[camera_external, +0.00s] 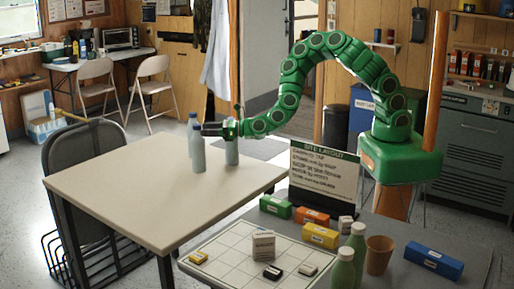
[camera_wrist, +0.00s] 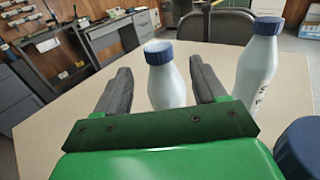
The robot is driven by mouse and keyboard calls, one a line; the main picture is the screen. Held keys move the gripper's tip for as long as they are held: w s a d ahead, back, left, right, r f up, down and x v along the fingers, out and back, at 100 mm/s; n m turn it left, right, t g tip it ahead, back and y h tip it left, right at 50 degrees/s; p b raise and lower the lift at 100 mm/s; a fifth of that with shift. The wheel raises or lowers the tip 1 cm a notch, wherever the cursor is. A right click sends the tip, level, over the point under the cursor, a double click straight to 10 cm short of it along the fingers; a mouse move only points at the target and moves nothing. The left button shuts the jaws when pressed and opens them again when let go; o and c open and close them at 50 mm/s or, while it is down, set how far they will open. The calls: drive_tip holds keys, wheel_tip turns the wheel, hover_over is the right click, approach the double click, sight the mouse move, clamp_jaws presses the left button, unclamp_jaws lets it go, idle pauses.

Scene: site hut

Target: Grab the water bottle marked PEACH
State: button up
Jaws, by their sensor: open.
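Three pale bottles stand upright on the beige table (camera_external: 130,185). In the wrist view, one blue-capped bottle (camera_wrist: 168,85) is between or just beyond my gripper's two dark fingers (camera_wrist: 160,68). A second bottle (camera_wrist: 258,65) stands to the right, with dark marks too small to read. A third blue cap (camera_wrist: 302,148) shows at the lower right corner. No PEACH label is readable, so I cannot tell which bottle is PEACH. In the external view, my gripper (camera_external: 212,129) is open at bottle-top height, among a near bottle (camera_external: 198,157), a rear bottle (camera_external: 191,132) and a right bottle (camera_external: 232,154).
A chair (camera_external: 85,165) stands at the table's left. The beige table's front and left are clear.

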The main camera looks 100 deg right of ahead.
sight(196, 129)
drive_tip(key=shift+w+d, duration=0.2)
drive_tip(key=shift+w, duration=1.05)
drive_tip(key=shift+w+d, duration=0.15)
drive_tip(key=shift+w, duration=1.05)
clamp_jaws()
